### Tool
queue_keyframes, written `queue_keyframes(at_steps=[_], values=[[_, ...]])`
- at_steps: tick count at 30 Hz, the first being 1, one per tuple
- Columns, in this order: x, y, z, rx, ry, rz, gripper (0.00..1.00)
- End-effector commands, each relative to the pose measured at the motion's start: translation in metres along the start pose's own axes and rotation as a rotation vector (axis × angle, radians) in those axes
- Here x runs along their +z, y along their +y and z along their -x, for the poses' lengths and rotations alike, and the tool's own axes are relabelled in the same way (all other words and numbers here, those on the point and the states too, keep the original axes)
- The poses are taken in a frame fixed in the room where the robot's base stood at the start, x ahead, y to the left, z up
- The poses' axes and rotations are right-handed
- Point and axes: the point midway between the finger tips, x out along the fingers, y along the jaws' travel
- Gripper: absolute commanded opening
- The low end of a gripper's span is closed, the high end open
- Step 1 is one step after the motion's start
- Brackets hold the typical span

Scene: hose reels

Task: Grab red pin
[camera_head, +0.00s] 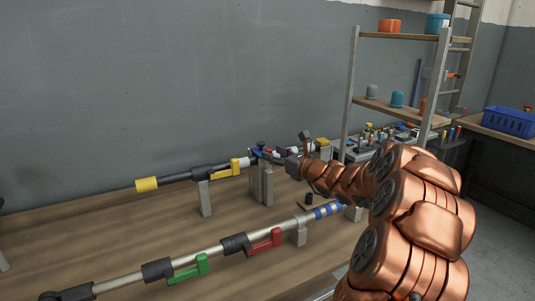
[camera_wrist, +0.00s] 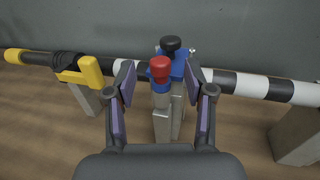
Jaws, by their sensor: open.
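The red pin (camera_wrist: 160,69) has a rounded red head and stands upright in a blue piece on top of a grey post (camera_wrist: 162,125) in the wrist view. My gripper (camera_wrist: 165,85) is open, with one finger on each side of the pin and post in the picture. No contact between the fingers and the pin shows. In the head view my gripper (camera_head: 290,166) is at the end of my copper arm, close to the posts, and the red pin cannot be made out there.
A black knob (camera_wrist: 171,43) on a blue clamp sits just behind the red pin. A black-and-white striped pipe (camera_wrist: 252,84) runs behind it, with a yellow valve handle (camera_wrist: 92,71) to the left. A lower pipe with red (camera_head: 265,243) and green (camera_head: 188,269) handles lies nearer the front.

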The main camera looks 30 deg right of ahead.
Motion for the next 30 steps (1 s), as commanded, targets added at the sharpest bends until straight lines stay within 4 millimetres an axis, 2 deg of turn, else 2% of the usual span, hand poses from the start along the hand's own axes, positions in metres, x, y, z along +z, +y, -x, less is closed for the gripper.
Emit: queue_keyframes(at_steps=[7,17,30], values=[[-0.003,-0.001,-0.025,-0.003,0.004,-0.001,0.53],[-0.003,-0.002,-0.03,-0.004,0.002,0.0,0.53],[-0.003,-0.002,-0.03,-0.004,0.001,0.0,0.09]])
